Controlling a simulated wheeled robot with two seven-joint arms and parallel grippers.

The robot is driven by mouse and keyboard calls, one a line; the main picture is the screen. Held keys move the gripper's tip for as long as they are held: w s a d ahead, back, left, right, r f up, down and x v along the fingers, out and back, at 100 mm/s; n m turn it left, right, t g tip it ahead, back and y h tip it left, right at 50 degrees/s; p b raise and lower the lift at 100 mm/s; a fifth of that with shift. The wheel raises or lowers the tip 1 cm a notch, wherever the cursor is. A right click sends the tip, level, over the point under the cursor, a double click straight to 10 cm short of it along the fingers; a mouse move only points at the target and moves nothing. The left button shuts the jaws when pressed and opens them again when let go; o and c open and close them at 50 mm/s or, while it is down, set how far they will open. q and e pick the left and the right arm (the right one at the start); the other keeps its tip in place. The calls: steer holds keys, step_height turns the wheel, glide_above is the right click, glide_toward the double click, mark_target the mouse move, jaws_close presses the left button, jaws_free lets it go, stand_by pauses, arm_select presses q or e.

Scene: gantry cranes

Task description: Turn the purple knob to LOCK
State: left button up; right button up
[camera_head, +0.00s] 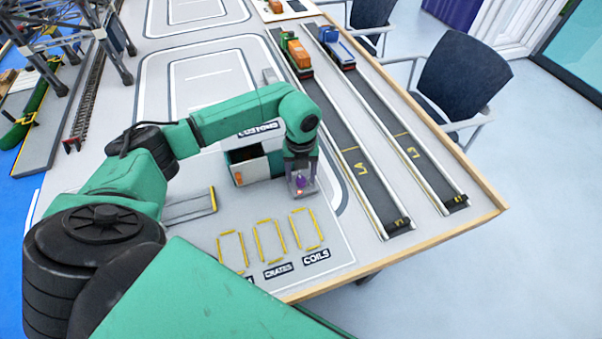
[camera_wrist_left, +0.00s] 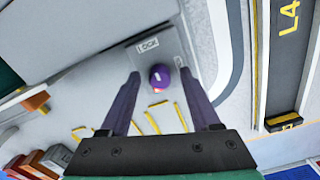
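The purple knob (camera_wrist_left: 160,77) is round and stands on a grey plate (camera_wrist_left: 172,47). A white LOCK label (camera_wrist_left: 148,46) is on the plate beyond the knob in the left wrist view. My left gripper (camera_wrist_left: 159,73) is open, with one purple finger on each side of the knob. Gaps show between the knob and both fingers. In the head view, my left gripper (camera_head: 300,186) points down over the knob (camera_head: 299,181), at the right end of a small open-fronted box. My right gripper is not in view.
The white and green box (camera_head: 262,170) stands beside the gripper, with an orange item in it. Yellow outlined slots (camera_head: 270,240) lie in front. Two dark lanes (camera_head: 365,178) with toy vehicles run at the right. A gantry frame (camera_head: 60,35) stands at the upper left.

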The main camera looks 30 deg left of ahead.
mark_target(301, 178)
arm_select(q)
step_height(301, 178, up, 15)
steer(key=b, duration=0.1)
steer(key=shift+f+b, duration=0.2)
steer(key=shift+b, duration=0.2)
